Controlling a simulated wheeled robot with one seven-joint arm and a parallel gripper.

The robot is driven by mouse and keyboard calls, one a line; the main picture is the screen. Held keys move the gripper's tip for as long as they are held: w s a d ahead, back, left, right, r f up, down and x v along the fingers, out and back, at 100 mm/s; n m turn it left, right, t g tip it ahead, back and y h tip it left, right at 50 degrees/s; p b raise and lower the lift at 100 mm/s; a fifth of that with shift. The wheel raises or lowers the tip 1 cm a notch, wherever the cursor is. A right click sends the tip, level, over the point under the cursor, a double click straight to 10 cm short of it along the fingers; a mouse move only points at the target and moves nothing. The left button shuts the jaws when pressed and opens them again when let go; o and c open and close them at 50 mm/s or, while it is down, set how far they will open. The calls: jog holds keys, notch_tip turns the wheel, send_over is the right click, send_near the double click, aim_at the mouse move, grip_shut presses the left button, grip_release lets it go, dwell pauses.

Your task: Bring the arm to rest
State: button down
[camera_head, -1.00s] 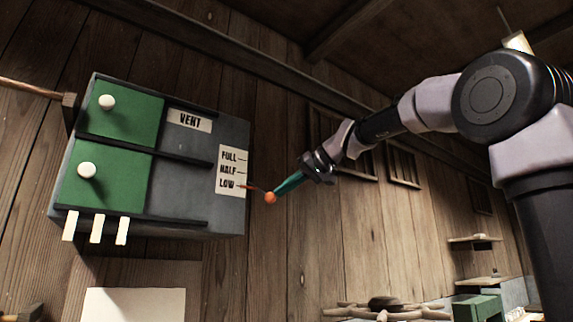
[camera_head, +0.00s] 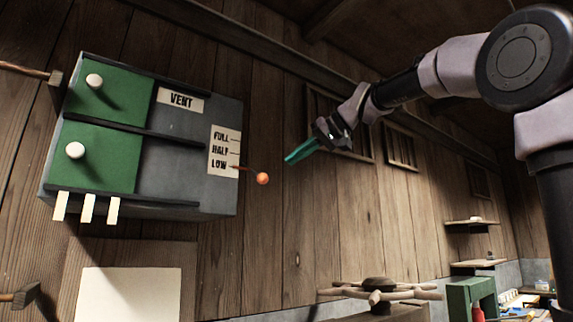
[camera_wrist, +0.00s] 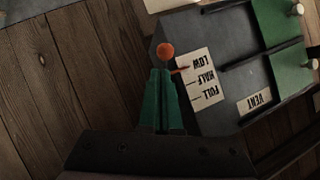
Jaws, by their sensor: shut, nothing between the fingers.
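My gripper (camera_head: 301,153) has green fingers and is shut and empty. In the head view it hangs in the air in front of the plank wall, right of and a little above the orange lever knob (camera_head: 262,179), with a gap between them. The lever points at LOW on the white label (camera_head: 224,151) of the grey vent box (camera_head: 190,140). In the wrist view the closed fingers (camera_wrist: 160,75) point toward the orange knob (camera_wrist: 165,50), which shows just beyond their tips.
The vent box has two green panels with white knobs (camera_head: 94,81). A wooden handwheel (camera_head: 380,291) stands low at the centre right. Shelves (camera_head: 475,223) and a green stand (camera_head: 470,297) are at the right.

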jog(key=s+d, duration=0.4)
jog(key=d, duration=0.2)
jog(key=s+d+f+m+h, duration=0.3)
jog(key=s+d+f, duration=0.1)
jog(key=f, duration=0.7)
jog(key=s+d+f+m+h, duration=0.2)
jog(key=s+d+f+m, duration=0.1)
jog(key=f, duration=0.9)
jog(key=s+d+f+m+h, duration=0.3)
jog(key=s+d+f, duration=0.3)
jog(key=f, duration=0.6)
jog(key=shift+d+f+h, duration=0.15)
jog(key=shift+d+h, duration=0.15)
jog(key=shift+d, duration=0.3)
jog(key=shift+s, duration=0.1)
